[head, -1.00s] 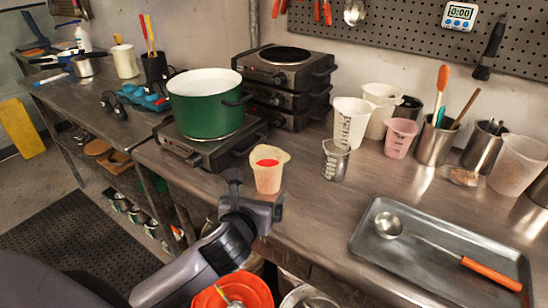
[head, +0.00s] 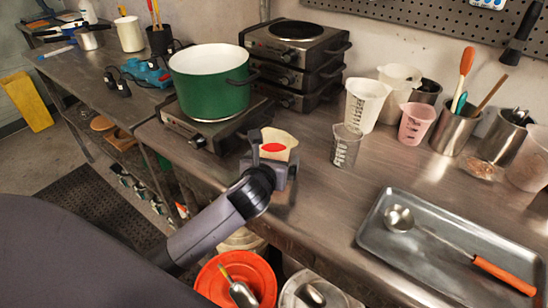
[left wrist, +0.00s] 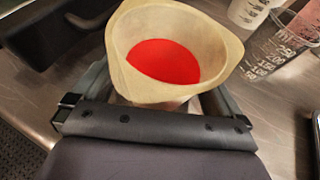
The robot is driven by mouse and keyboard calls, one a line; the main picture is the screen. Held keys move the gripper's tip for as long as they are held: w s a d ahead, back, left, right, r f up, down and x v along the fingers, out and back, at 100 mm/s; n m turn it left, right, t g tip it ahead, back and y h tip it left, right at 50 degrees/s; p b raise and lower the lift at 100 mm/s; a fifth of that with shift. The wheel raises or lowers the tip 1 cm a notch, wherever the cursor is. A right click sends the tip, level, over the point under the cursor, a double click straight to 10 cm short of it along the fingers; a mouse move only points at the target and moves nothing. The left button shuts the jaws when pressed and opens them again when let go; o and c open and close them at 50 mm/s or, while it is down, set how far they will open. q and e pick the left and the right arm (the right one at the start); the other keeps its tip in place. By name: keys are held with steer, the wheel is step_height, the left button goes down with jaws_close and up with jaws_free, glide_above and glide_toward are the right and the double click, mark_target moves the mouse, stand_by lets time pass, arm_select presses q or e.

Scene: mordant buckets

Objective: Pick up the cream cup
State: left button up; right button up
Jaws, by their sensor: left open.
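The cream cup (head: 279,139) holds red liquid and stands upright on the metal bench, in front of the hot plate stack. My left gripper (head: 272,158) is at the cup with its fingers open, one on either side of it. In the left wrist view the cup (left wrist: 172,85) fills the space between the two open fingers of the gripper (left wrist: 155,100). Its lower part is hidden by the gripper. I cannot tell whether a finger touches the cup. My right gripper is not in view.
A green pot (head: 210,85) sits on a hot plate left of the cup. A clear measuring beaker (head: 346,146) and a white cup (head: 365,104) stand to the right. A metal tray (head: 375,228) with a ladle lies front right. An orange bucket (head: 215,285) is below the bench edge.

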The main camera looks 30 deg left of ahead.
arm_select(q)
steer(key=shift+w+a+f, duration=0.1)
steer(key=shift+w+f, duration=0.05)
steer(key=shift+w, duration=0.25)
steer(key=c, duration=1.2)
steer(key=shift+o, duration=0.2)
steer(key=shift+r, duration=0.2)
